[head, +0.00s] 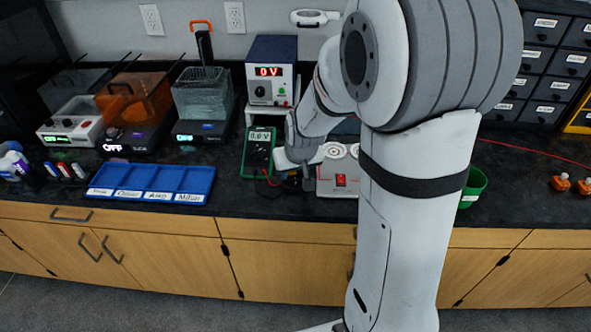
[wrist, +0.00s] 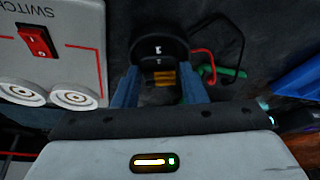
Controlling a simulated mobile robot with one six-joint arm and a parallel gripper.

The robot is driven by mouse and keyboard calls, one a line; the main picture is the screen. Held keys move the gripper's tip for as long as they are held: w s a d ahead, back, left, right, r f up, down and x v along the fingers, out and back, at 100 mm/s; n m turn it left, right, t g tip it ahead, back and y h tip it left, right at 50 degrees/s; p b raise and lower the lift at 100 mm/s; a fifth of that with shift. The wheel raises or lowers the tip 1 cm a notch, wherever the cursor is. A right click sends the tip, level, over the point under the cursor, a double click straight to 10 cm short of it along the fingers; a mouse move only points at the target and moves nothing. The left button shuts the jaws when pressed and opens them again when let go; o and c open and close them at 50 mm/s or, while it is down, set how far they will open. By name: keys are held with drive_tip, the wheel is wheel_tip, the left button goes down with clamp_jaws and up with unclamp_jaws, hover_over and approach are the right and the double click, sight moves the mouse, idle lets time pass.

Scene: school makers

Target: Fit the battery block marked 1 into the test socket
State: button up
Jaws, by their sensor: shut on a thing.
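In the wrist view my gripper (wrist: 160,74) has its two blue fingers closed on a dark block (wrist: 163,79) with orange-yellow stripes, which I take to be the battery block. Just beyond the fingertips is a black rounded piece (wrist: 159,45) with a small white mark like a 1. I cannot tell whether this piece is the socket or part of the block, nor how far the block is seated. In the head view my gripper (head: 308,181) is low over the counter, left of the white switch box, and the block is hard to make out.
The white switch box (head: 341,181) with a red rocker and round terminals stands close beside my gripper. A green multimeter (head: 259,149) with red and black leads lies to the left. A blue tray (head: 151,184) is farther left, and a green bin (head: 473,187) is right.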

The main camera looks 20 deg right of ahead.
drive_tip(key=shift+f, duration=0.2)
drive_tip(key=o, duration=0.7)
drive_tip(key=p+v, duration=0.6)
drive_tip(key=v, duration=0.5)
drive_tip(key=shift+p, duration=0.35)
drive_tip(key=shift+r, duration=0.15)
drive_tip(key=s+r, duration=0.2)
drive_tip(key=s, duration=0.3)
drive_tip(key=s+r+g, duration=0.1)
drive_tip(key=s+r, duration=0.2)
drive_tip(key=s, duration=0.3)
drive_tip(key=s+r+g, duration=0.1)
drive_tip(key=s+r, duration=0.2)
drive_tip(key=s, duration=0.2)
drive_tip(key=shift+s+m+p, duration=0.25)
drive_tip(key=shift+m+p, duration=0.05)
drive_tip(key=shift+p, duration=0.05)
